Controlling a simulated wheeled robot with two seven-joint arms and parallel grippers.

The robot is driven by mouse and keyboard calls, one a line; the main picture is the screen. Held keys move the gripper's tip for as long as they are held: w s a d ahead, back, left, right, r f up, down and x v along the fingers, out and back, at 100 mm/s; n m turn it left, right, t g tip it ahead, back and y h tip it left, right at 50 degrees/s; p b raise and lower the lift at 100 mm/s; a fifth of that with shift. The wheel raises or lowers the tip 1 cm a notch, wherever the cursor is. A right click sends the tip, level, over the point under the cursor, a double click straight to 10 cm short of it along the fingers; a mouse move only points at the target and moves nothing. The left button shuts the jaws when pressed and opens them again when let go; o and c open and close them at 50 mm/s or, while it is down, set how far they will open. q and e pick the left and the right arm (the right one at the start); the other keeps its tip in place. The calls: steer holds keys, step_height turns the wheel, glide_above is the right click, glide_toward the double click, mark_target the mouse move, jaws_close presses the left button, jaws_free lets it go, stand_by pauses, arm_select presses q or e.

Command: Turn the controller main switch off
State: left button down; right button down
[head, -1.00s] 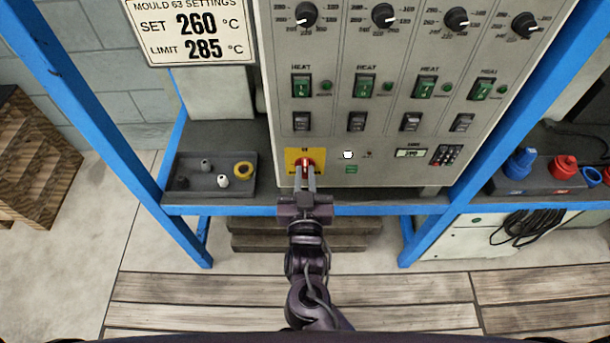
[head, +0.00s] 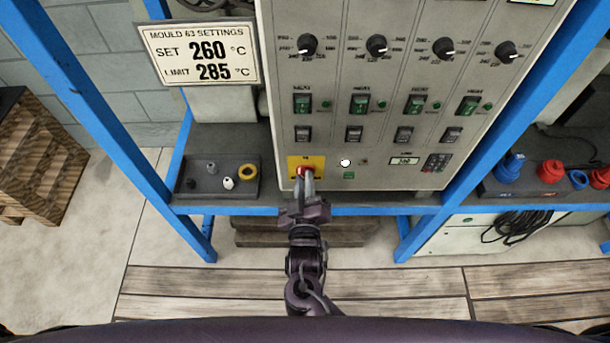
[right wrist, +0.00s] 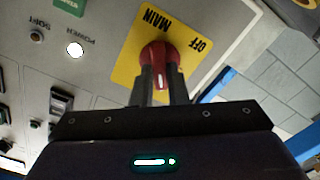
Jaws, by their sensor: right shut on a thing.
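The main switch is a red rotary knob (head: 304,172) on a yellow plate (head: 293,162) at the lower left of the grey controller panel (head: 385,185). My right gripper (head: 307,187) is shut on this knob. In the right wrist view the two fingers (right wrist: 161,88) sit on either side of the red knob (right wrist: 158,56). The yellow plate (right wrist: 187,25) there reads MAIN and OFF and appears tilted relative to the gripper. A white mark shows on the knob between the fingers. The power lamp (right wrist: 75,49) glows white. My left gripper is out of view.
Green heat switches (head: 361,103) and black dials (head: 377,46) fill the panel above. A dark tray (head: 207,188) with small parts stands left of the panel. Blue frame posts (head: 97,125) flank it. Red and blue connectors (head: 553,168) sit at right.

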steer(key=n+p, duration=0.3)
steer(key=n, duration=0.2)
steer(key=shift+a+r+n, duration=0.1)
steer(key=shift+a+n, duration=0.05)
steer(key=shift+n, duration=0.25)
steer(key=n+p, duration=0.1)
steer(key=n, duration=0.2)
steer(key=n+p, duration=0.1)
steer(key=n, duration=0.1)
steer(key=shift+f+p, duration=0.25)
steer(key=shift+p, duration=0.05)
steer(key=shift+n, duration=0.3)
steer(key=c, duration=1.4)
jaws_free()
steer(key=shift+c, duration=0.2)
steer(key=s, duration=0.7)
steer(key=shift+s+b, duration=0.3)
steer(key=shift+s, duration=0.1)
